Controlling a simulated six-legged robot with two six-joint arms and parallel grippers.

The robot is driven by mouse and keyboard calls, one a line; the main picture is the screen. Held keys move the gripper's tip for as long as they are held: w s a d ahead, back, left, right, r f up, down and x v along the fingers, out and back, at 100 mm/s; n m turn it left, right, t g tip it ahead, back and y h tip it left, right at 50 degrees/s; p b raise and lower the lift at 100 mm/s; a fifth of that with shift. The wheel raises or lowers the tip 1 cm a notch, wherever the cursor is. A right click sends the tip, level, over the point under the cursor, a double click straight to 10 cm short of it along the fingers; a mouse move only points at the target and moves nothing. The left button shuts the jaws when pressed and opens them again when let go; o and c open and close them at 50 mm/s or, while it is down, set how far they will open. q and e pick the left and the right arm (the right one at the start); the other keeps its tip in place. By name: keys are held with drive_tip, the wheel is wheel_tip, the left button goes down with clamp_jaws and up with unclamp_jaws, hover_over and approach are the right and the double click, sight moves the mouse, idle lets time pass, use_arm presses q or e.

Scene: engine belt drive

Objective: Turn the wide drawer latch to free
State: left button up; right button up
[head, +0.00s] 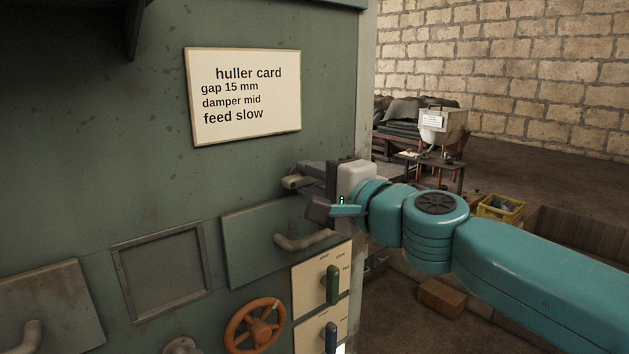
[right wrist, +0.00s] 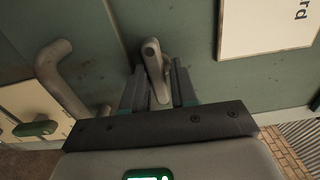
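The latch (right wrist: 155,72) is a grey lever on the green machine face, and its rounded end (head: 291,182) shows left of my right gripper in the head view. My right gripper (head: 312,188) is at the latch, with its fingers (right wrist: 158,88) on either side of the lever in the right wrist view. Whether the fingers press on the lever or only stand close around it, I cannot tell. Right below is a green panel (head: 245,232) with a bent grey handle (head: 308,241); the handle also shows at left in the wrist view (right wrist: 60,80). My left gripper is not in view.
A huller card (head: 243,97) hangs above the latch. Below are an orange handwheel (head: 255,325), a cream plate with a green lever (head: 332,285) and a framed recess (head: 163,274). A yellow crate (head: 500,208) and a table (head: 433,163) stand well behind my right arm.

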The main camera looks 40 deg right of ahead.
drive_tip(key=shift+f, duration=0.15)
drive_tip(key=shift+s, duration=0.25)
drive_tip(key=s+d, duration=0.1)
drive_tip(key=s, duration=1.5)
drive_tip(key=shift+d, duration=0.15)
use_arm(q)
drive_tip(key=shift+w, duration=0.1)
use_arm(e)
drive_tip(key=shift+w, duration=0.2)
drive_tip(key=shift+s, duration=0.15)
